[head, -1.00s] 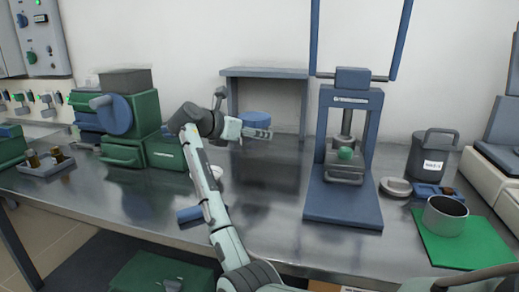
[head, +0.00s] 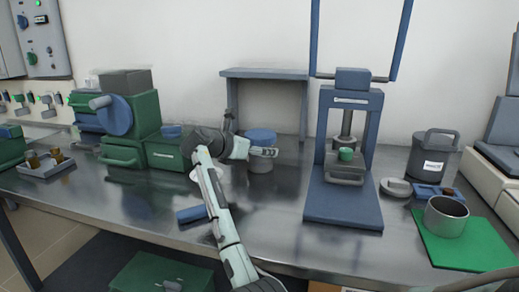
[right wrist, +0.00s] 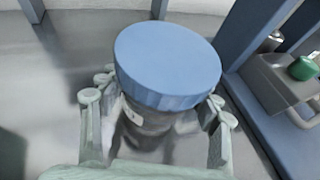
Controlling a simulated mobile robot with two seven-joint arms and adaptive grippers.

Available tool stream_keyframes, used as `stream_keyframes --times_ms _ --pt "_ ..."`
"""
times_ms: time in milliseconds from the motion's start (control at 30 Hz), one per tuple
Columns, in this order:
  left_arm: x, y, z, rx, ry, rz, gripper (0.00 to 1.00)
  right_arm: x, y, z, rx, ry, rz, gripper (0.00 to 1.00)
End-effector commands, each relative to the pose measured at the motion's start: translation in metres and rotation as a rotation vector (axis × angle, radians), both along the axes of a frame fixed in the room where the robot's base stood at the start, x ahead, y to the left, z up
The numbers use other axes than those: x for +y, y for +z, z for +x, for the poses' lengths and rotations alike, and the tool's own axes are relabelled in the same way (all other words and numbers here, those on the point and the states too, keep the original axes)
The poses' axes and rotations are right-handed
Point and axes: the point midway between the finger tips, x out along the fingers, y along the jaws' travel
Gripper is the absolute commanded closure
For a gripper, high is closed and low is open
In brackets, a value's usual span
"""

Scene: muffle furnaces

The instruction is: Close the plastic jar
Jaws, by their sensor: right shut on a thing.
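The plastic jar (head: 261,165) has a dark translucent body and a wide blue lid (head: 261,135) on top, in front of the grey shelf stand in the head view. In the right wrist view the blue lid (right wrist: 168,62) sits level over the jar body (right wrist: 150,125); I cannot tell how tightly it is seated. My right gripper (head: 270,152) is shut on the jar just below the lid. In the right wrist view its fingers (right wrist: 158,112) lie on both sides of the body. My left gripper is not in view.
A blue press (head: 345,205) stands right of the jar. The shelf stand (head: 265,73) is behind it. A dark blue block (head: 192,214) lies near the front edge.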

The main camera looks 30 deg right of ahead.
Motion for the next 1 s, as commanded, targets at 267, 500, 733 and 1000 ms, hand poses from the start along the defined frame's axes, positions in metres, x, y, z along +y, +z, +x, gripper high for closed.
stream_keyframes --times_ms 267,500,733,1000 --pt "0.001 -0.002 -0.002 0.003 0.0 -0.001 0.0 0.0 0.001 0.0 -0.001 0.001 -0.003 1.0" --pt "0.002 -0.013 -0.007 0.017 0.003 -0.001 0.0 0.0 -0.002 0.0 0.001 0.0 -0.001 0.16" --pt "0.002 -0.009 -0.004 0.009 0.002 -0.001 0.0 0.0 -0.002 0.0 0.0 0.0 -0.001 0.16" --pt "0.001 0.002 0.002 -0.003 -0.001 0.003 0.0 0.012 0.006 -0.002 -0.003 0.003 0.0 0.16"
